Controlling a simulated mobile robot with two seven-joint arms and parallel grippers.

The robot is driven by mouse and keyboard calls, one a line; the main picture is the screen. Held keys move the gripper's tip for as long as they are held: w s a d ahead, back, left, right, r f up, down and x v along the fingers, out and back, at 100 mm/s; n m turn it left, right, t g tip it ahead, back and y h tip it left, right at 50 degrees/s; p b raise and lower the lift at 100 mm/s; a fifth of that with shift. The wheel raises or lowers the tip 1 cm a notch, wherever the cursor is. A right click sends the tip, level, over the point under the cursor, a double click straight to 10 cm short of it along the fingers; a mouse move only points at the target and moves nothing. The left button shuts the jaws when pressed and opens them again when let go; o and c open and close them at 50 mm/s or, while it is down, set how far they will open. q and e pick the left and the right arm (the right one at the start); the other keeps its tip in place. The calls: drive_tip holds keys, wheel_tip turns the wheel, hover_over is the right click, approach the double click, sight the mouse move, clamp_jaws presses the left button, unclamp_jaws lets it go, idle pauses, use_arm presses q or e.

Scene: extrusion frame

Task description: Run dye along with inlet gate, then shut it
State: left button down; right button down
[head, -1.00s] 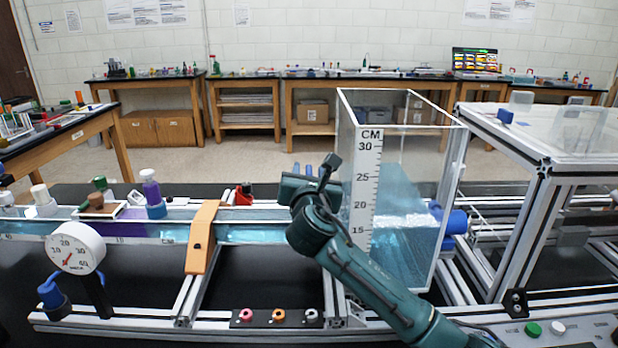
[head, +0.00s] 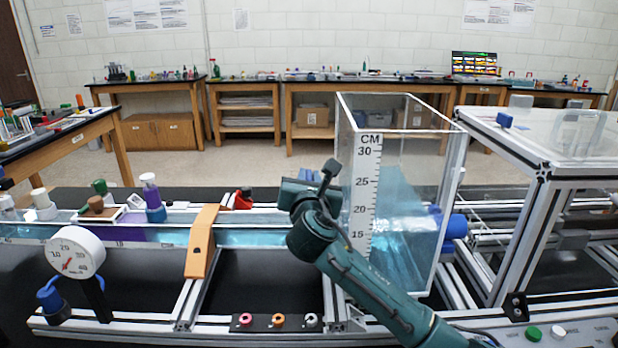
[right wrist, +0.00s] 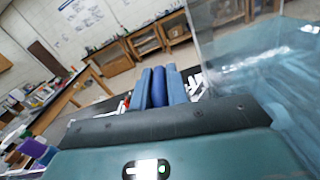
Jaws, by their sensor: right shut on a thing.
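My right gripper (head: 312,174) is at the inlet end of the channel, left of the clear tank (head: 447,195), partly hidden behind its own wrist. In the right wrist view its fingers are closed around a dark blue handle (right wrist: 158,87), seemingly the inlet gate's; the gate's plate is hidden. The tank holds blue water beside a CM scale. A purple-and-white dye bottle (head: 150,192) stands upright in a blue holder (head: 156,214) over the channel. Purple dye (head: 135,233) colours the channel water below it. My left gripper is out of view.
An orange-brown bridge (head: 201,240) crosses the channel between bottle and gripper. A round gauge (head: 75,252) stands in front at left. Three coloured rings (head: 279,320) sit on the front rail. A framed clear-topped bench (head: 545,140) stands at right.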

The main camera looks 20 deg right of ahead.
drive_tip(key=shift+f, duration=1.05)
drive_tip(key=c, duration=1.4)
unclamp_jaws()
drive_tip(key=shift+r, duration=0.1)
drive_tip(key=shift+s, duration=0.1)
drive_tip(key=v, duration=1.3)
drive_tip(key=shift+b, duration=0.35)
